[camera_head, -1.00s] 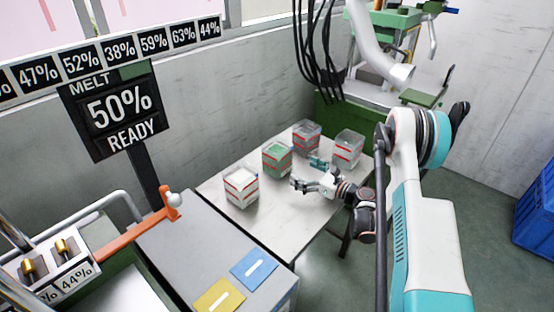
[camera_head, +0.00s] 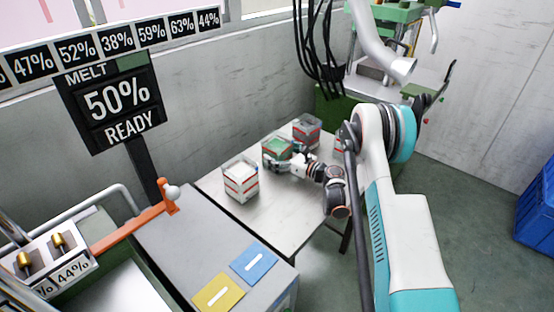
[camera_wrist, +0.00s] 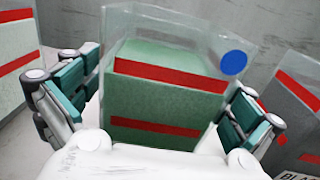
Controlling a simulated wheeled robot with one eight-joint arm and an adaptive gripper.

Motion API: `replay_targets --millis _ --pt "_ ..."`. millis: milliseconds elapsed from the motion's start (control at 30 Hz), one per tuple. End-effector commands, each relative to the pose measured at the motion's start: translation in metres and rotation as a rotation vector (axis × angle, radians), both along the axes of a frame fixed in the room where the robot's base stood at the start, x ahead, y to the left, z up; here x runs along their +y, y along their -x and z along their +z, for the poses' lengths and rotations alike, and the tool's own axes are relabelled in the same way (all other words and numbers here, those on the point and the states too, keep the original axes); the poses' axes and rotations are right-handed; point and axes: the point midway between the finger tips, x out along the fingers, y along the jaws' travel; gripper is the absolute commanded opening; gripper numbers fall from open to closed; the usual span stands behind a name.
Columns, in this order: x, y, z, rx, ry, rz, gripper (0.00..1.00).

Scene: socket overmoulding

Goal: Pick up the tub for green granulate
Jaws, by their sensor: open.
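The tub for green granulate (camera_head: 272,160) stands on the light table in the head view, a clear square tub with green content and red bands. In the wrist view the green tub (camera_wrist: 165,95) fills the middle, with a blue dot on its upper right. My gripper (camera_head: 287,154) is at the tub's right side in the head view. In the wrist view my gripper (camera_wrist: 160,100) is open, with one finger at each side of the tub. Whether the fingers touch it I cannot tell.
A white-filled tub (camera_head: 240,182) stands to the left on the table (camera_head: 275,215), and a grey-filled tub (camera_head: 307,130) behind to the right. Another tub (camera_head: 341,146) is mostly hidden by my arm. In the wrist view, neighbouring tubs (camera_wrist: 14,60) (camera_wrist: 292,110) stand close on both sides.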

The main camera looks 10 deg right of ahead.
Motion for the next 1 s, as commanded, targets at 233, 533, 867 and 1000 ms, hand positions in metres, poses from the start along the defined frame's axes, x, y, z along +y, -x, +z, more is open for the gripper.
replay_targets --millis 233,533,867,1000 --pt "0.002 -0.003 0.001 0.000 0.000 -0.001 1.00" --pt "0.001 -0.003 0.001 0.000 0.000 -0.001 0.35" --pt "0.001 -0.003 0.003 0.000 -0.001 -0.001 0.35" --pt "0.001 -0.003 0.012 0.000 -0.001 -0.001 0.35"
